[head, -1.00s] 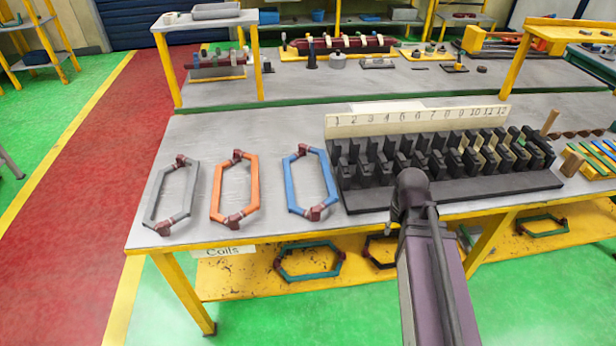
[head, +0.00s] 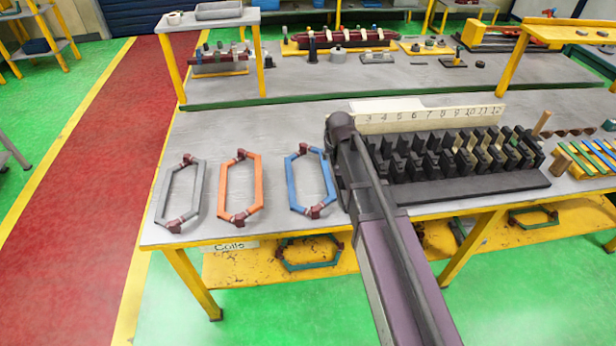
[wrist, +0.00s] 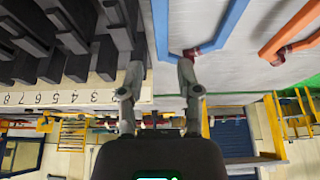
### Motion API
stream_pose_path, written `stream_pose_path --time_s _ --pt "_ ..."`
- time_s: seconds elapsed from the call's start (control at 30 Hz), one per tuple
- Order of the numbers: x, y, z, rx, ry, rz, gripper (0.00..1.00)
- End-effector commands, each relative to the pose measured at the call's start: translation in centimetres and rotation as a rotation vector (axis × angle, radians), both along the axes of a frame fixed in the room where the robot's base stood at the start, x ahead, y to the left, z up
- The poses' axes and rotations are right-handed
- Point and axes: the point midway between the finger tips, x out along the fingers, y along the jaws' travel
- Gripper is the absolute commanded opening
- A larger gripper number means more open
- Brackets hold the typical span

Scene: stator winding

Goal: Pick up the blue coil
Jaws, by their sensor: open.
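The blue coil (head: 291,183) lies flat on the grey bench top, a long six-sided loop with dark red wraps at its two ends. In the wrist view, part of the blue coil (wrist: 231,22) shows at the top, with one wrapped end just beyond the right fingertip. My gripper (wrist: 160,68) is open and empty, its two fingers apart near that coil end. I cannot tell its height above the bench. In the head view my arm hides the gripper, just right of the coil.
An orange coil (head: 223,186) and a grey coil (head: 163,190) lie left of the blue one. A black slotted rack (head: 480,186) stands close on the right, with a numbered board (head: 440,116) behind it. The bench behind the coils is clear.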

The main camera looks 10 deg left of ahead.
Motion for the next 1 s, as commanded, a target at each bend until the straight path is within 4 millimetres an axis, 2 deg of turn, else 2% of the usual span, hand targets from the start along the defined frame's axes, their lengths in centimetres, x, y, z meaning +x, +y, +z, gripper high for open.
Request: stream_pose_path --time_s 0.37,1.0 --pt "0.3 0.0 -1.0 -0.001 0.001 -0.001 0.44" --pt "2.2 0.4 -5.9 0.000 0.001 -0.003 0.44"
